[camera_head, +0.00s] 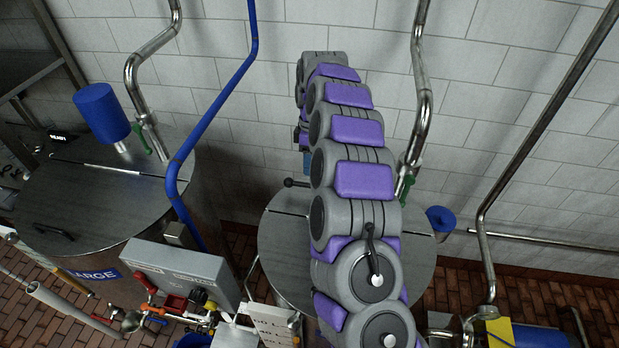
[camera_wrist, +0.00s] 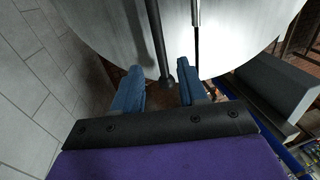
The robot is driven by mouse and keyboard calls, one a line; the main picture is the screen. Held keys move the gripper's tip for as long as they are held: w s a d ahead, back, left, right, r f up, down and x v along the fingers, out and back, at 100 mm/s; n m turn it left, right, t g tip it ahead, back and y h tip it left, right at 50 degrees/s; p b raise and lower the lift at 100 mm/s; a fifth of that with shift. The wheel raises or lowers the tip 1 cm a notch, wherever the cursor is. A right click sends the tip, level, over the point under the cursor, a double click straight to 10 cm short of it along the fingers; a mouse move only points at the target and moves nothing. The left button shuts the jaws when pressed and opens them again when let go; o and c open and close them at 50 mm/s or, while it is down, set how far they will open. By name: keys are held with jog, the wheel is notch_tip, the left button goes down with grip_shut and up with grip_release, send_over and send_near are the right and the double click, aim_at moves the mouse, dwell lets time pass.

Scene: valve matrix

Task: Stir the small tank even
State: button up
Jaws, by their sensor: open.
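The small tank is the round steel tank (camera_head: 275,240) at the middle right in the head view, partly hidden behind my arm. Its pale steel lid (camera_wrist: 110,30) fills the top of the wrist view, with a dark slot across it. A dark rod with a ball end (camera_wrist: 158,45) stands out over the lid's edge; its black knob (camera_head: 288,183) shows left of my arm in the head view. My gripper (camera_wrist: 160,68) is open, with one blue finger on each side of the rod. I cannot tell whether either finger touches it.
A large tank (camera_head: 95,205) with a blue motor (camera_head: 100,112) stands at left. A grey control box (camera_head: 180,268) sits between the tanks, with valves below it. Steel pipes and a blue pipe (camera_head: 215,105) rise near the tanks. A tiled wall (camera_head: 480,90) stands behind.

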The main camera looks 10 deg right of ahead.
jog(key=shift+s+a+f+p, duration=0.1)
jog(key=shift+s+f+p, duration=0.1)
jog(key=shift+f, duration=0.8)
jog(key=shift+s+a+f+p, duration=0.1)
jog(key=shift+s+f, duration=0.05)
jog(key=shift+f, duration=0.85)
jog(key=shift+s+f+p, duration=0.1)
jog(key=shift+s+f, duration=0.1)
jog(key=shift+f, duration=0.8)
jog(key=shift+c, duration=0.4)
grip_shut()
